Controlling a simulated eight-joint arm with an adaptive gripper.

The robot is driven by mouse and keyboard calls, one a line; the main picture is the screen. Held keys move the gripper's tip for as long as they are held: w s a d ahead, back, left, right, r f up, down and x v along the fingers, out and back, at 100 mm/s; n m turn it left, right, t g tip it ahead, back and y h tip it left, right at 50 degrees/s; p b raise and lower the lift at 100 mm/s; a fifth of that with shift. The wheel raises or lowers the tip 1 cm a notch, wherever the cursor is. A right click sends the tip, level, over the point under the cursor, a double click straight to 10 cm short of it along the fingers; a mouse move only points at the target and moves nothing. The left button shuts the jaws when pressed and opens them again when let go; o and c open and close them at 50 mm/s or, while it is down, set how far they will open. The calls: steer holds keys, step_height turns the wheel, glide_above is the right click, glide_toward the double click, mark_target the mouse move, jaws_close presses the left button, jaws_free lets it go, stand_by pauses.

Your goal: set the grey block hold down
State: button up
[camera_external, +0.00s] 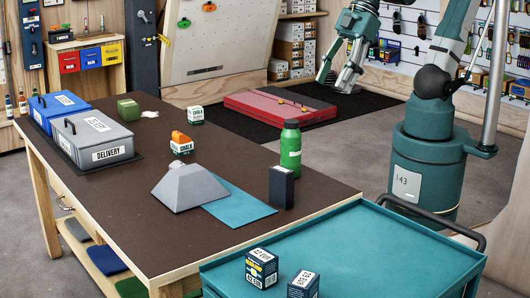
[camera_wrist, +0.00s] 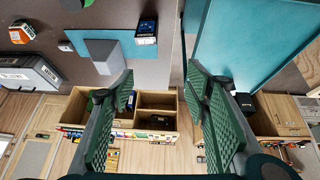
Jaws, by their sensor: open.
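The grey block hold (camera_external: 188,187) is a flat-topped, sloping block on the dark table (camera_external: 130,238). It rests at the left end of a blue mat (camera_external: 238,209), seeming to overlap its edge. In the wrist view the block (camera_wrist: 104,55) also shows, up and left of my fingers. My gripper (camera_external: 338,80) hangs behind the table in the external view, well away from the block. In the wrist view my gripper (camera_wrist: 160,92) has its fingers spread, with nothing between them.
A black box (camera_external: 282,187) and a green bottle (camera_external: 290,145) stand right of the block. Chalk boxes (camera_external: 181,146) stand behind it. A grey delivery bin (camera_external: 98,140) and a blue bin (camera_external: 58,108) are at left. A teal cart (camera_external: 350,255) is in front right.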

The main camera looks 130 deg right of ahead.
steer(key=s+a+f+t, duration=0.1)
steer(key=s+a+f, duration=0.1)
steer(key=s+a, duration=0.2)
steer(key=shift+s+f+y, duration=0.25)
steer(key=shift+s+y, duration=0.05)
steer(key=shift+s, duration=0.65)
steer(key=shift+o, duration=0.7)
